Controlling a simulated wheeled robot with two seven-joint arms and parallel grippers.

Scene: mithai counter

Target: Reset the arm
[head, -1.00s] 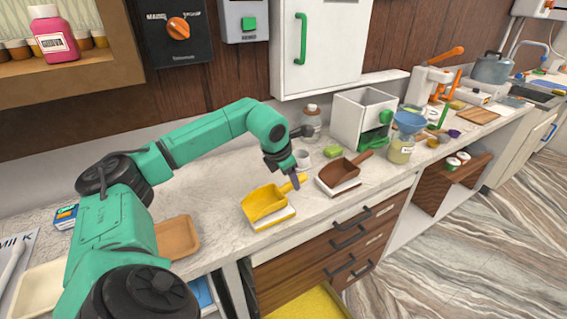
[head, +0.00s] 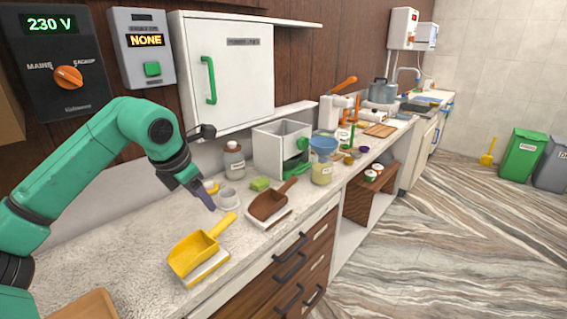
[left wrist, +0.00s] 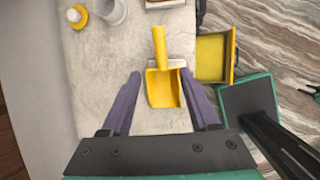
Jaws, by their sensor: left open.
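My left arm comes in from the left in the head view, and its gripper (head: 206,199) hangs above the counter behind the yellow scoop. In the left wrist view the two purple fingers (left wrist: 163,98) stand wide apart with nothing between their tips. The yellow scoop (head: 196,254) rests on a white base on the counter, below and apart from the gripper. It also shows in the left wrist view (left wrist: 163,88), seen between the fingers but lower down.
A white box (head: 279,148) stands behind. A wall cabinet (head: 226,75) hangs above. Bare counter (head: 130,235) lies left of the yellow scoop.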

